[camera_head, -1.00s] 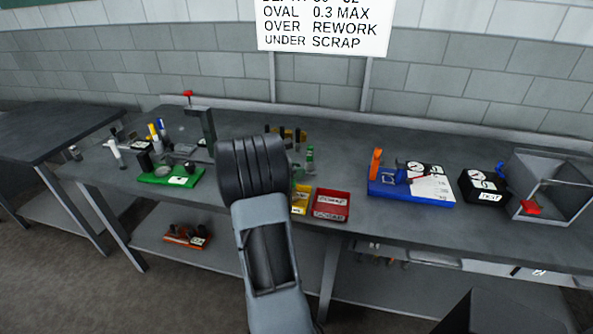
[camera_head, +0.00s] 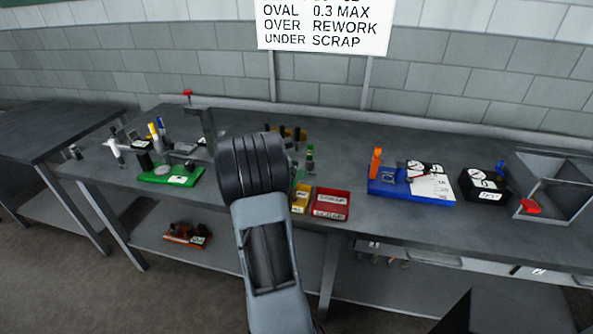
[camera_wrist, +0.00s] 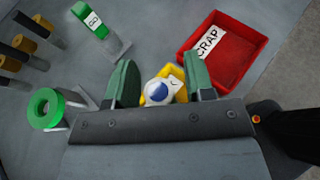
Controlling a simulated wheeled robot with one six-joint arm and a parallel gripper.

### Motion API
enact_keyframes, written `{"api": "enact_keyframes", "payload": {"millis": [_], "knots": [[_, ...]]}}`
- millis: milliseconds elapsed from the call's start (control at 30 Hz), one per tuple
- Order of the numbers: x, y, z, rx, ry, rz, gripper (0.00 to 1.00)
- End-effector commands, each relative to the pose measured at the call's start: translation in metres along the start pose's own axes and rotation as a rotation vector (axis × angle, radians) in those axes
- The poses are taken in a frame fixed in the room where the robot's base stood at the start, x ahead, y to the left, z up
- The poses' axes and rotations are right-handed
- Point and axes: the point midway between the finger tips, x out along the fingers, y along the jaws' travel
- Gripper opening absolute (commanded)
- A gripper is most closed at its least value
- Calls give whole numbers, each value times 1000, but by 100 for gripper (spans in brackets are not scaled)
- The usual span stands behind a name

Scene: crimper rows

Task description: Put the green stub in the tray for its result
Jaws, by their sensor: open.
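My gripper (camera_wrist: 162,88) is open, its two green-padded fingers pointing down over the bench. Between and beyond the fingertips shows a white round piece with a blue centre (camera_wrist: 158,93), at the yellow tray (camera_wrist: 178,74); I cannot tell whether it touches a finger. A green block with a white label (camera_wrist: 88,18) stands on a grey bracket, away from the gripper. A green ring-shaped piece (camera_wrist: 45,108) sits left of the gripper. I cannot tell which green piece is the stub. The red tray (camera_wrist: 222,52) reads SCRAP and looks empty.
In the head view the yellow tray (camera_head: 301,198) and red tray (camera_head: 331,204) stand at the bench's front edge. A blue board (camera_head: 410,186) with dials is to the right, a green board (camera_head: 170,176) to the left. Dark posts with yellow-brown tops (camera_wrist: 22,45) stand far left.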

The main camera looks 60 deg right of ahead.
Motion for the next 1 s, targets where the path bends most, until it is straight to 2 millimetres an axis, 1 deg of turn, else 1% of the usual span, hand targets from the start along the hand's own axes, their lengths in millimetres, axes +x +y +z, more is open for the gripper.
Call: {"api": "enact_keyframes", "payload": {"millis": [167,400,600,733,900,967,1000], "knots": [[-26,1,0,2,0,5,49],[-73,1,0,1,-1,4,49],[-103,0,0,1,0,3,49],[-114,0,1,2,-1,2,49],[-120,0,0,2,1,1,49],[-124,-2,0,13,12,4,49],[-128,-4,-2,34,32,9,49]]}}
